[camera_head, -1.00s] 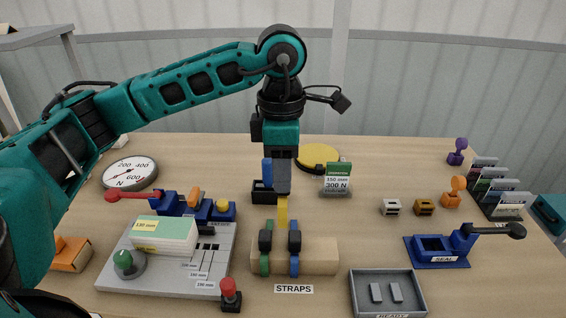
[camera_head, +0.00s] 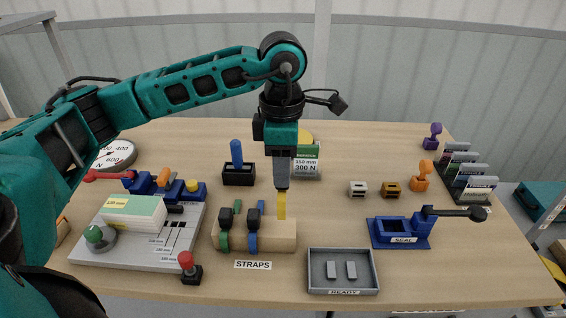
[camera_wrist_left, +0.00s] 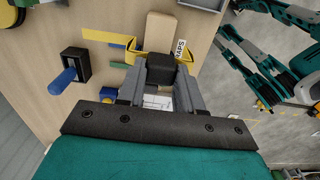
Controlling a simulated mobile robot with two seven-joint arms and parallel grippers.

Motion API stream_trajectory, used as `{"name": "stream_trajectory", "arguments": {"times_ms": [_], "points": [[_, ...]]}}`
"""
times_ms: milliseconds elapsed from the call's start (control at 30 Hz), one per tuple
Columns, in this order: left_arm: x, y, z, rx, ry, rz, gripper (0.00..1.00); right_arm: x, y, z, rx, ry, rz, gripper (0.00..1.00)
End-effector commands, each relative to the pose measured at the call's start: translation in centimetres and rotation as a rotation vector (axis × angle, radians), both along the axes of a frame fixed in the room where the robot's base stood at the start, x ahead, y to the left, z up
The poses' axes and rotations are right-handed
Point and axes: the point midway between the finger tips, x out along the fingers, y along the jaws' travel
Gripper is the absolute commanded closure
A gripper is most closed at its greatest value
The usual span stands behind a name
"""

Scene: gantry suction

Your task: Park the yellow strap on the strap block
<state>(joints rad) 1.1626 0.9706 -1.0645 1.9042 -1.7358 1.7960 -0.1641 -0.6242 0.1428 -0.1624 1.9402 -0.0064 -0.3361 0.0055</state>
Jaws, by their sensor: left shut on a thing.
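My left gripper (camera_head: 282,183) points down and is shut on the yellow strap (camera_head: 282,205). The strap hangs at the right part of the tan strap block (camera_head: 283,240), to the right of the green strap (camera_head: 224,238) and blue strap (camera_head: 252,240) on it. I cannot tell whether it touches the block. In the left wrist view the strap's black head (camera_wrist_left: 160,69) is between the fingers, with yellow band (camera_wrist_left: 134,47) beside it, and the block (camera_wrist_left: 160,27) lies beyond. My right gripper is not seen.
The grey READY tray (camera_head: 343,287) stands right of the block, the blue SEAL press (camera_head: 400,236) beyond it. A board with a green-white stack (camera_head: 133,215) and a red-knobbed lever (camera_head: 188,266) are at the left. A blue-handled black holder (camera_head: 238,172) stands behind.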

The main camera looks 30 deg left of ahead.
Motion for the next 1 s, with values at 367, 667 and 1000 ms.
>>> {"name": "stream_trajectory", "arguments": {"times_ms": [367, 667, 1000], "points": [[0.0, 0.0, -0.1, 0.000, 0.000, 0.000, 0.95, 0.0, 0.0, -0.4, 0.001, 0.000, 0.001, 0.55], [0.0, 0.0, -2.4, 0.000, 0.001, 0.000, 0.95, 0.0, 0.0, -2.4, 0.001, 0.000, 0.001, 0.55], [0.0, 0.0, -5.4, 0.000, -0.001, 0.000, 0.95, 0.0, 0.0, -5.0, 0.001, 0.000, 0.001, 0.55]]}}
